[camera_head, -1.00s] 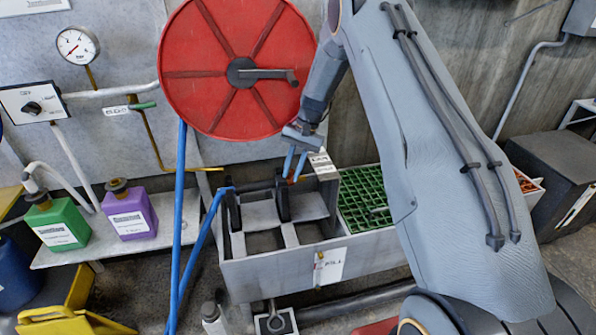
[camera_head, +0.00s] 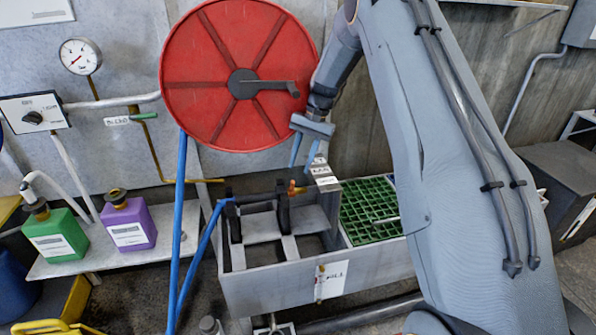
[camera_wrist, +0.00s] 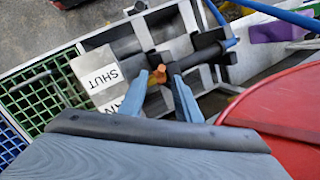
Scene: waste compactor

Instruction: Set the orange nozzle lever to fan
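The orange nozzle lever (camera_head: 292,188) is a small upright handle on the dark nozzle pipe over the grey trough. In the wrist view the lever (camera_wrist: 158,74) shows between and beyond my fingertips. My gripper (camera_head: 301,166) is open and empty, with its blue fingers apart, just above the lever; I see no contact. The wrist view also shows my gripper (camera_wrist: 158,77). A pale label plate (camera_wrist: 94,76) beside the lever reads "SHUT", with a second word ending in "AN" partly hidden by my gripper. I cannot tell which label the lever points at.
A large red hose reel (camera_head: 215,110) stands close behind and left of my gripper. Blue struts (camera_head: 180,220) rise left of the trough (camera_head: 270,285). A green grate (camera_head: 370,212) lies at right. Green (camera_head: 55,235) and purple (camera_head: 128,225) jugs stand on a shelf at left.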

